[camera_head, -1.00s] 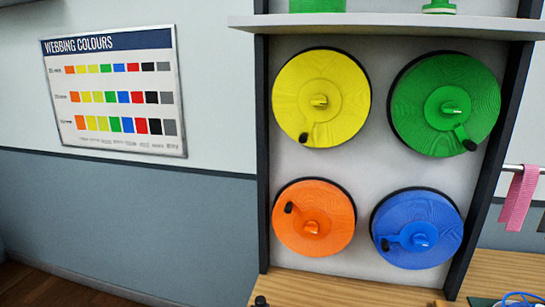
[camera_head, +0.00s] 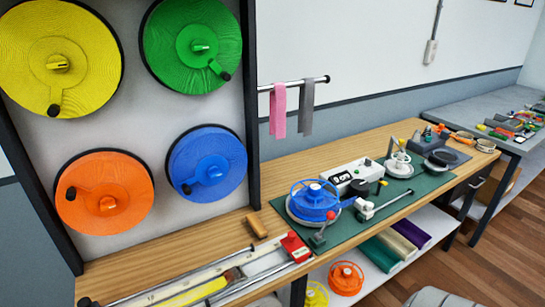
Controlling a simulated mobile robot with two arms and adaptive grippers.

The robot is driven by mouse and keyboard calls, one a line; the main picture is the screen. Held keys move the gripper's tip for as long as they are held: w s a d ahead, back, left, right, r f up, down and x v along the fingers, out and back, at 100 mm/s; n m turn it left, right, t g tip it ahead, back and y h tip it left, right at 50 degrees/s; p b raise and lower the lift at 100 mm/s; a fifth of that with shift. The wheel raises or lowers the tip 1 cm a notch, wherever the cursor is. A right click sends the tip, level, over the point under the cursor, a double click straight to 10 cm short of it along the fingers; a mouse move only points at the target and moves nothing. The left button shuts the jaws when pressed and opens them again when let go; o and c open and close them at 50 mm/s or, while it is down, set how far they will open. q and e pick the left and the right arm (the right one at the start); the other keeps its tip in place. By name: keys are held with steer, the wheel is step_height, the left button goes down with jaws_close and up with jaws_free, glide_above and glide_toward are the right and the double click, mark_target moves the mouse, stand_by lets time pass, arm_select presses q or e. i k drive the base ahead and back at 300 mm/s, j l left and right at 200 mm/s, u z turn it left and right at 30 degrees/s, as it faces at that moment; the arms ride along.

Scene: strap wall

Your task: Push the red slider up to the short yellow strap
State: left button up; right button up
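A red slider (camera_head: 295,247) sits at the right end of a long metal measuring rail (camera_head: 232,268) on the wooden bench. A yellow strap (camera_head: 195,291) lies along the rail to the lower left of the slider. A bare stretch of rail shows between the strap's right end and the slider, so the two are apart. The strap's left part runs toward the picture's bottom edge, and I cannot tell its full length. Neither of my grippers is in view.
A small wooden block (camera_head: 257,227) lies behind the rail. Right of the slider, a green mat (camera_head: 350,235) carries a blue reel (camera_head: 314,200) and devices. Large yellow, green, orange and blue reels hang on the panel behind. Bare bench (camera_head: 165,262) lies behind the rail.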

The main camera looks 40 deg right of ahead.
mark_target(291, 244)
steer(key=z, duration=1.55)
